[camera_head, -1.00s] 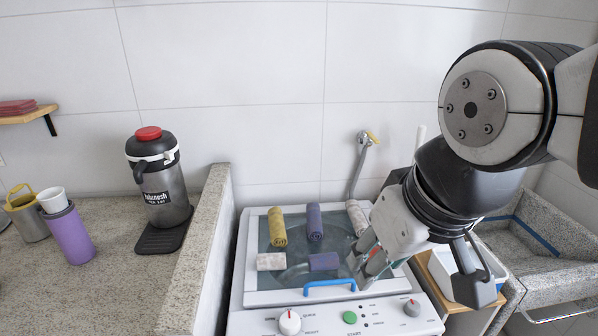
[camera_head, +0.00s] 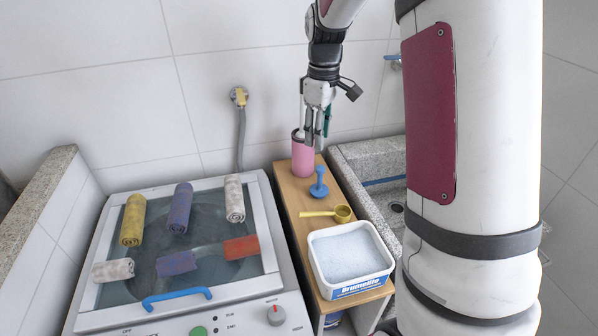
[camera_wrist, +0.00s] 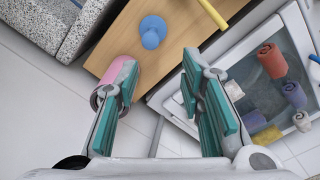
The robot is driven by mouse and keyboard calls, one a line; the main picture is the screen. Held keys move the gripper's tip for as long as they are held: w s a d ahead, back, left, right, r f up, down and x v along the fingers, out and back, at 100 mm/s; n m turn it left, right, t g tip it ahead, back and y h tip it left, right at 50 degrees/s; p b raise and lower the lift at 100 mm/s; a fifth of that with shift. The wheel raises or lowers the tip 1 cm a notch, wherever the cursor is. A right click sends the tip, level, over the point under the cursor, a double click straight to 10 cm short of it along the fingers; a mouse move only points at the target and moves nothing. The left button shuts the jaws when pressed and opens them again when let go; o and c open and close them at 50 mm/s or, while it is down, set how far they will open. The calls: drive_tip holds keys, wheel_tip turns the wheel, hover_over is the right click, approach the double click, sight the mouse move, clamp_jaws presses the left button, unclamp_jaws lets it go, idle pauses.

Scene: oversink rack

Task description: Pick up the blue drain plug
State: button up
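The blue drain plug (camera_head: 319,183) stands upright on the narrow wooden shelf, its round base down and its knob up. It also shows in the wrist view (camera_wrist: 152,32) near the top, seen from above.
The pink cup (camera_head: 302,160) stands behind the plug. A yellow scoop (camera_head: 341,213) and a white tub of powder (camera_head: 350,258) are in front. The washer lid (camera_head: 215,255) with several rolled cloths is at left; a stone sink (camera_head: 375,160) is at right.

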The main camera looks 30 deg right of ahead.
sight(319, 167)
drive_tip(key=shift+w+d+f, duration=0.2)
drive_tip(key=shift+d+f, duration=0.05)
drive_tip(key=shift+f, duration=0.25)
drive_tip(key=shift+w+d+f, duration=0.2)
drive_tip(key=shift+d+f, duration=0.05)
drive_tip(key=shift+f, duration=0.2)
wheel_tip(319, 167, down, 8)
drive_tip(key=shift+r, duration=0.1)
drive_tip(key=shift+w+d+f+p, duration=0.1)
drive_tip(key=shift+f+p, duration=0.25)
drive_tip(key=shift+f, duration=2.45)
clamp_jaws()
